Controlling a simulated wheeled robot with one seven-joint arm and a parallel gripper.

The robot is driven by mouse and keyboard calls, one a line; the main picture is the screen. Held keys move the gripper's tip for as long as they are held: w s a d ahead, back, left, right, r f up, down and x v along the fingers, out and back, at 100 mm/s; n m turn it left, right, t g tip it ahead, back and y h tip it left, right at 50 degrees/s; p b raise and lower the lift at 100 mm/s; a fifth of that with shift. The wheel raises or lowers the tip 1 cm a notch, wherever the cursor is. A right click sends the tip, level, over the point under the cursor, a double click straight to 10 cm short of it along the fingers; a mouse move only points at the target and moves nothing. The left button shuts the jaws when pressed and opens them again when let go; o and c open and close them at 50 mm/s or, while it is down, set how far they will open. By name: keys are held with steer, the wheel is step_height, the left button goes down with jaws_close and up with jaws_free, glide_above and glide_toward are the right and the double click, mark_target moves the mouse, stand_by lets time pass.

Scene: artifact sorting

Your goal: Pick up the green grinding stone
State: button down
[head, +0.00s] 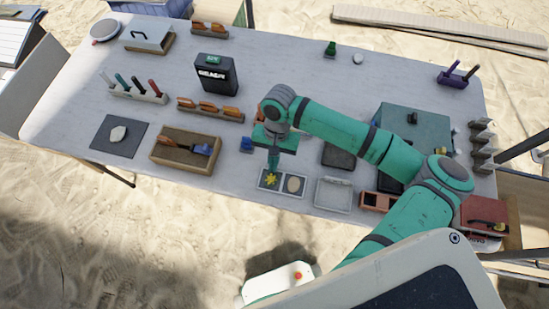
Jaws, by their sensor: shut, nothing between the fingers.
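My gripper (273,162) points down at the front middle of the table and is shut with nothing in it. It is just above or behind a small two-part tray (282,190) holding a yellow star-like piece (271,179) and a tan oval piece (293,184). A small dark green object (330,48) stands at the back of the table, far from my gripper; I cannot tell whether it is the green grinding stone. A pale stone (358,58) lies to its right.
Nearby are a wooden tool tray (160,151), a blue object (247,144), a white tray (333,195) and a teal case (430,130) partly behind my arm. A black box (215,88) and brush racks stand farther back. The back middle of the white table (285,62) is clear.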

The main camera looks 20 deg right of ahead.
mark_target(268, 182)
steer(key=s+a, duration=0.1)
steer(key=s, duration=0.1)
steer(key=s+a, duration=0.1)
steer(key=shift+s+a+f, duration=0.1)
steer(key=shift+s+a, duration=0.45)
steer(key=shift+a, duration=0.1)
steer(key=shift+w+d, duration=0.1)
steer(key=shift+w, duration=0.1)
